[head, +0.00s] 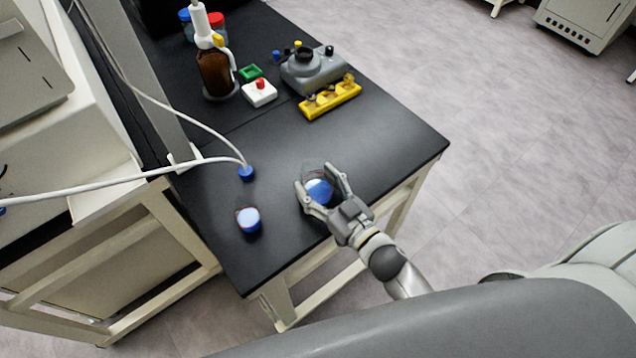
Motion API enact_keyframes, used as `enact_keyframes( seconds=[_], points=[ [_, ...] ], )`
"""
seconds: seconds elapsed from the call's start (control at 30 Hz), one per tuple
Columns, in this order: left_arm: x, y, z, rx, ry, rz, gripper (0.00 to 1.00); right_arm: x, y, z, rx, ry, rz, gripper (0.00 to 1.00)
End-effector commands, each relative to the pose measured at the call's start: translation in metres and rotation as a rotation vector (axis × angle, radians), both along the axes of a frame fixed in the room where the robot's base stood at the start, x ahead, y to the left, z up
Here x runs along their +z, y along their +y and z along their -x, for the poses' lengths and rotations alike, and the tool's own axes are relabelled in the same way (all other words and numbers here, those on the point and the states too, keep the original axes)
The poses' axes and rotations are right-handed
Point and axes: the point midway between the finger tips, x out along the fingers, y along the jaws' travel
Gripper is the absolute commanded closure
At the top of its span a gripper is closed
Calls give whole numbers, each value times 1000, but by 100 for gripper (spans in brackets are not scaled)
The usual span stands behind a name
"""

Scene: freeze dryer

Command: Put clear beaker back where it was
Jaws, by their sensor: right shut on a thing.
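The clear beaker (318,187) is near the front right part of the black bench, with blue and white showing in it. My right gripper (317,178) reaches in from the lower right, its two fingers around the beaker's sides and shut on it. The gripper hides part of the beaker, and I cannot tell whether its base touches the bench. My left gripper is not in view.
A blue and white container (248,220) stands left on the black bench (385,150). A blue-capped tube end (246,173) lies behind it. Farther back are a yellow rack (330,99), a grey device (312,70), a white block (259,94) and a brown bottle (215,72).

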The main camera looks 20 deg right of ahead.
Motion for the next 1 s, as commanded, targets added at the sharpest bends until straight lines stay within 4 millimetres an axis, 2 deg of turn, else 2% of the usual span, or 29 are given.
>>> enact_keyframes(
  seconds=[0.03,0.2,0.57,0.77,1.0],
  points=[
    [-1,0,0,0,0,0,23,-1,0,0,0,0,-1,37],
    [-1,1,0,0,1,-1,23,-1,0,0,0,0,0,18],
    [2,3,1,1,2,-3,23,3,0,0,0,0,0,18],
    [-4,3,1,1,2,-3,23,0,-8,23,0,3,-1,18],
    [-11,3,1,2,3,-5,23,-1,-24,69,0,5,1,18]
  ],
)
